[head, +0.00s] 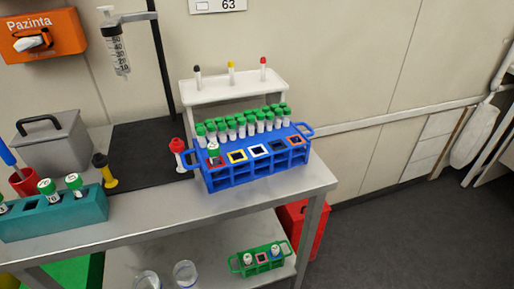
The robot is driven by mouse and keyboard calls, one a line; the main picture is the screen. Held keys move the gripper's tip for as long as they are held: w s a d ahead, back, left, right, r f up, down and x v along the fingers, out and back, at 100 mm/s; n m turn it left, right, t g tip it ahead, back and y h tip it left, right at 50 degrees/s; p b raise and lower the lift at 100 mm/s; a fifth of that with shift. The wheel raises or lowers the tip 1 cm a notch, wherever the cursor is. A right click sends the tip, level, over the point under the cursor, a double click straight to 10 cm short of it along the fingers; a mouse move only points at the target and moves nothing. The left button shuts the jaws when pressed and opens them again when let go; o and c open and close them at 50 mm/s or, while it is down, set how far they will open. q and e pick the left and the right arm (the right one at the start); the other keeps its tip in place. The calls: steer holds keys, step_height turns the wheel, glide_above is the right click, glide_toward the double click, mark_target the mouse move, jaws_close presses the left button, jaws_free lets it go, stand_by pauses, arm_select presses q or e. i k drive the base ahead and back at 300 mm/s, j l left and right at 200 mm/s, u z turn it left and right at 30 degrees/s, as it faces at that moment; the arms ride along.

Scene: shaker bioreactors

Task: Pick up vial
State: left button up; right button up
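Many green-capped vials (241,122) stand in rows at the back of a blue rack (256,174) on the metal table. One green-capped vial (213,152) stands in its front row at the left, beside several empty coloured square slots. A teal rack (55,219) at the left holds several larger green-capped vials (75,183). On the lower shelf, a green rack (261,261) holds two white-capped vials. Which vial is meant cannot be told. Neither gripper is in view.
A red-topped item (178,152) and a black-and-yellow item (105,171) stand left of the blue rack. A grey box (52,140) and red cup (24,181) are farther left. A syringe (115,45) hangs near a black pole (162,60). The table's front middle is clear.

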mark_target(47, 186)
steer(key=u, duration=1.3)
